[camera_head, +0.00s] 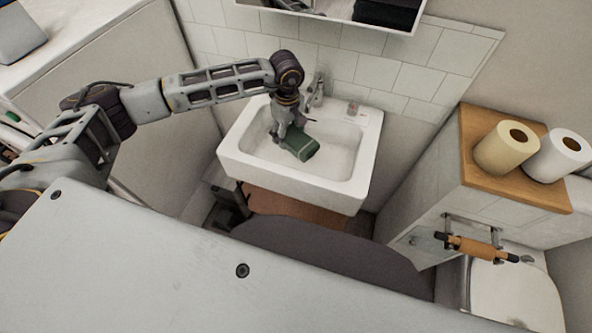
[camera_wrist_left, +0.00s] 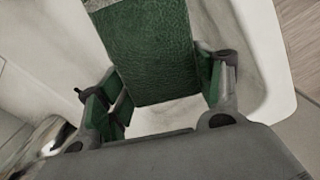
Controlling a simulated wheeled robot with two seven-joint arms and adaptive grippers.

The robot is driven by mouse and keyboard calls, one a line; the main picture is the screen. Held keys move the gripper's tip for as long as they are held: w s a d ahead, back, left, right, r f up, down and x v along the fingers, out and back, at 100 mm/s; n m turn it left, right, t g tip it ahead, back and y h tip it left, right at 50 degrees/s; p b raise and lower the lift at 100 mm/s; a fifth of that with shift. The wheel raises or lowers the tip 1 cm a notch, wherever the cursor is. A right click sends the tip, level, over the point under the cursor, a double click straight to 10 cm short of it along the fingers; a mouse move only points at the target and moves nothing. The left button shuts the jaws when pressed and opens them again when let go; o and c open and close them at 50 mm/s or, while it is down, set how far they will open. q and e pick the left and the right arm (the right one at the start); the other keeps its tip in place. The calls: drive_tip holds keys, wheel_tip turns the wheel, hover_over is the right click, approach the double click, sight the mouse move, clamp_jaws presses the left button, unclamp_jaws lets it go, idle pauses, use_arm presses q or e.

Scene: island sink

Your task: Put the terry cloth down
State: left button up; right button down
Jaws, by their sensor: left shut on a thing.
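The terry cloth (camera_head: 301,146) is a dark green folded piece, held over the basin of the white sink (camera_head: 345,187). My left gripper (camera_head: 283,129) comes down from above and is shut on the cloth. In the left wrist view the cloth (camera_wrist_left: 148,45) spans between the two fingers of my left gripper (camera_wrist_left: 165,88), with the white basin behind it. I cannot tell whether the cloth's lower end touches the basin. My right gripper is not in view.
A faucet (camera_head: 318,92) stands at the sink's back edge, with a small glass item (camera_head: 352,108) to its right. A wooden shelf top (camera_head: 480,188) at right carries two paper rolls (camera_head: 507,148). A toilet (camera_head: 515,295) is at lower right.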

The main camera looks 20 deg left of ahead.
sight(290, 158)
use_arm(q)
drive_tip(key=shift+f, duration=0.1)
idle(0.3)
drive_tip(key=shift+f+p, duration=0.3)
drive_tip(key=shift+f, duration=4.7)
drive_tip(key=shift+f, duration=0.15)
drive_tip(key=o, duration=1.1)
drive_tip(key=shift+r, duration=3.9)
